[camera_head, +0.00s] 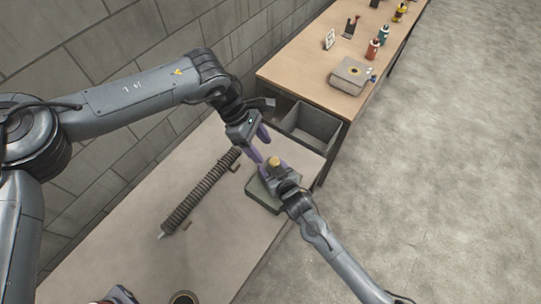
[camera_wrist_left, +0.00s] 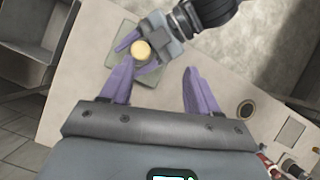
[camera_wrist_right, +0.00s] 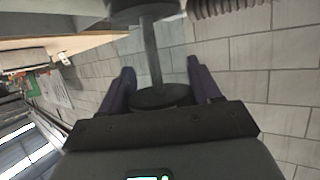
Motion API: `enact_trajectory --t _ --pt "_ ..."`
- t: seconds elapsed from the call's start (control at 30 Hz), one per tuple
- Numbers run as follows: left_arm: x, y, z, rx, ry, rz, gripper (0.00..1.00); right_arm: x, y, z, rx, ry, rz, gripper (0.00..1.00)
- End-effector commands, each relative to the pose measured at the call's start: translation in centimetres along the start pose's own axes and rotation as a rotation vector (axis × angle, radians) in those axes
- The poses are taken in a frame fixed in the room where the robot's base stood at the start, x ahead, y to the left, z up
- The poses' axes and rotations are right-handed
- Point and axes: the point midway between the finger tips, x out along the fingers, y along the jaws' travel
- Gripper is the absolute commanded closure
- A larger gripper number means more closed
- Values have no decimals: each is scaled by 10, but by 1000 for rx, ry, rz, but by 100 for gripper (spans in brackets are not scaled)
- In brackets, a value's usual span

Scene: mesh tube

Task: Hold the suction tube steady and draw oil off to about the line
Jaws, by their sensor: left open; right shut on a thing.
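A dark ribbed tube (camera_head: 200,190) lies slantwise along the grey table in the head view; a bit of it shows at the top of the right wrist view (camera_wrist_right: 228,6). I cannot tell whether it is the suction tube. My right gripper (camera_head: 275,166) is shut on a yellow-topped piece (camera_wrist_left: 141,50) above a grey-green pad (camera_head: 262,195). In the right wrist view a dark rod with a disc (camera_wrist_right: 155,60) stands between its fingers. My left gripper (camera_head: 260,144) is open and empty, close beside the right one. I see no oil and no line.
A grey open bin (camera_head: 312,122) stands behind the pad. A wooden bench (camera_head: 310,75) beyond carries a grey box (camera_head: 352,76) and several bottles (camera_head: 372,50). A dark ring (camera_head: 184,298) is at the table's near edge. A block wall runs along the left.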

Motion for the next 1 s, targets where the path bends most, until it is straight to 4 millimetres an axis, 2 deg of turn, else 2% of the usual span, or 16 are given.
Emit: enact_trajectory --t 0.17,0.27,0.37,0.8,1.0 --pt "-24 20 -12 31 79 30 39 0 0 0 0 -1 0 74" --pt "-27 23 -10 41 104 39 39 0 0 0 0 -1 0 74" --pt "-21 24 -9 45 106 45 39 0 0 0 0 -1 0 74" --pt "50 27 -16 42 106 44 39 0 0 0 0 -1 0 74" --pt "73 29 -18 42 106 45 39 0 0 0 0 -1 0 74"
